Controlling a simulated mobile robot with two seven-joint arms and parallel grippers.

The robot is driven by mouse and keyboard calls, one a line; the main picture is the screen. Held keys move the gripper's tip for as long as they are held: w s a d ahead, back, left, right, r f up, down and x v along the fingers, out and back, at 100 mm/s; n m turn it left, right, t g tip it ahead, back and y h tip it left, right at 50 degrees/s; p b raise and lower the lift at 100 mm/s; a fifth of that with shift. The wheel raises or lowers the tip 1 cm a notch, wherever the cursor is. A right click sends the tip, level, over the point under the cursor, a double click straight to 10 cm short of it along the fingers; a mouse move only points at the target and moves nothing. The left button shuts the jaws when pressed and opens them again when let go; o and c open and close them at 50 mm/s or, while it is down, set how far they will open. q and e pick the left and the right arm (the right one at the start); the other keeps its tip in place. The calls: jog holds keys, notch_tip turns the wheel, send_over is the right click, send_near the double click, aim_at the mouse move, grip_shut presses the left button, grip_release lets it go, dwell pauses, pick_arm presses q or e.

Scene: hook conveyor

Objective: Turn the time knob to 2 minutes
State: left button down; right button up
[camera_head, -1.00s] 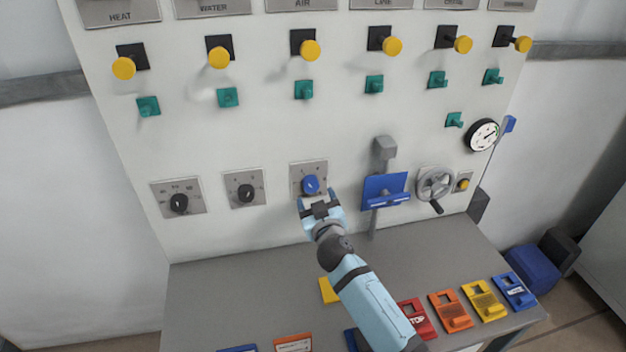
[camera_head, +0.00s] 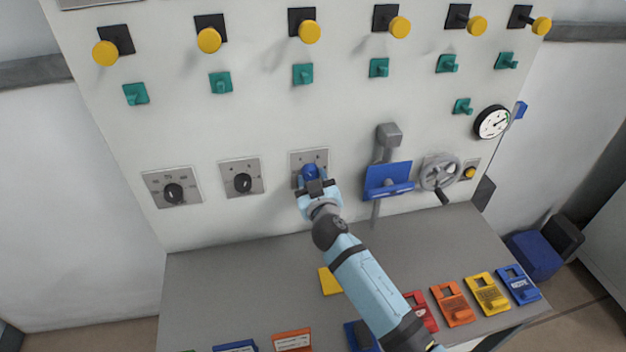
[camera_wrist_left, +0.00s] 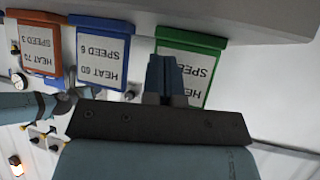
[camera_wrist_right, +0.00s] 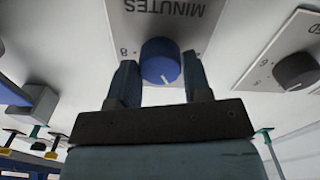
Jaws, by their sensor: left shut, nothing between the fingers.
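The blue time knob (camera_head: 311,170) sits on a grey plate (camera_head: 296,157) low on the white panel. In the right wrist view the knob (camera_wrist_right: 160,55) has a pale pointer line, and its plate reads MINUTES upside down; most of the scale is hidden or unreadable. My right gripper (camera_head: 314,182) is at the knob. Its open fingers (camera_wrist_right: 160,72) stand on either side of the knob; I cannot tell whether they touch it. My left gripper (camera_wrist_left: 161,75) is shut and empty, in front of hanging label cards; it is out of the head view.
Two black knobs (camera_head: 242,182) (camera_head: 173,193) are left of the blue knob. A blue lever plate (camera_head: 388,177) and a grey handwheel (camera_head: 439,171) are close on the right. Yellow knobs and green hooks are above. Coloured tags lie on the grey table (camera_head: 250,280) below.

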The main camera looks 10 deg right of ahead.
dwell(0.3)
jog(key=n, duration=0.5)
jog(key=shift+r+n, duration=0.1)
jog(key=shift+n, duration=0.2)
pick_arm(q)
jog(key=shift+r+p, duration=0.4)
jog(key=shift+r, duration=0.05)
pick_arm(e)
jog(key=n, duration=0.6)
jog(key=shift+d+r, duration=0.1)
jog(key=shift+n, duration=0.3)
pick_arm(q)
jog(key=shift+w, duration=0.1)
pick_arm(e)
jog(key=o, duration=0.9)
jog(key=shift+w, duration=0.1)
jog(key=shift+o, duration=0.2)
pick_arm(q)
notch_tip(320, 180, down, 2)
jog(key=shift+f+b, duration=0.1)
jog(key=shift+b, duration=0.95)
pick_arm(e)
jog(key=s, duration=1.4)
